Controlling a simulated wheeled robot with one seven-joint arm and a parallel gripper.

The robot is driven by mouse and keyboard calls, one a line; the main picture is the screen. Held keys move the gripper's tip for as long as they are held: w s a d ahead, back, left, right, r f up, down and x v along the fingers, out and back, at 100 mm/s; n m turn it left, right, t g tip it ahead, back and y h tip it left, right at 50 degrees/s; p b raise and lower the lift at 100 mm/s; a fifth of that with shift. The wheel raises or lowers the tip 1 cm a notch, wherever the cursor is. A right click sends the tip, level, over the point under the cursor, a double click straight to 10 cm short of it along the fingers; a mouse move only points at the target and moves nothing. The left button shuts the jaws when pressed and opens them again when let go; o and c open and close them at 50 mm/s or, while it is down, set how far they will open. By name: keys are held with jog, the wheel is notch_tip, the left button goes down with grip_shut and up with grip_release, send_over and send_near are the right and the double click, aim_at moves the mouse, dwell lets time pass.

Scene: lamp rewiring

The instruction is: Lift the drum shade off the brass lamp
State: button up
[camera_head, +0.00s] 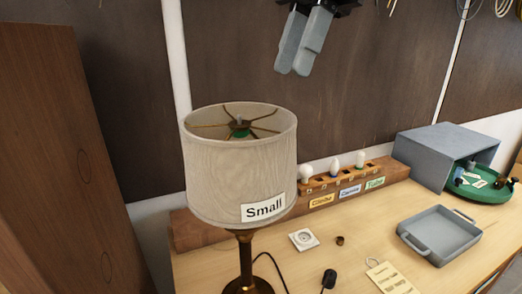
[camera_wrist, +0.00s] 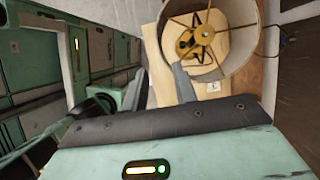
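The drum shade (camera_head: 235,170) is pale cloth with a "Small" label and sits upright on the brass lamp (camera_head: 245,258) at left centre in the head view. Its brass spider and a green part show through the open top. The shade (camera_wrist: 246,20) also shows from above in the wrist view, with its spider (camera_wrist: 197,36) inside. My gripper (camera_head: 294,72) is above and behind the shade, apart from it and empty. In the wrist view its two fingers (camera_wrist: 160,85) stand apart, with the shade beyond and to the right.
A wooden rack (camera_head: 345,180) with several bulbs and name labels stands right of the lamp. A grey tray (camera_head: 442,238), a blue-grey box (camera_head: 430,155) and a green round tray (camera_head: 481,185) are further right. A white socket plate (camera_head: 304,239) and a paper tag (camera_head: 390,278) lie on the table.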

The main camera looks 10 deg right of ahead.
jog(key=p+x, duration=0.2)
jog(key=x, duration=1.2)
jog(key=shift+s+a+f, duration=0.15)
jog(key=shift+f, duration=0.2)
grip_shut()
jog(key=shift+r, duration=0.15)
notch_tip(320, 180, up, 15)
jog(key=p, duration=1.3)
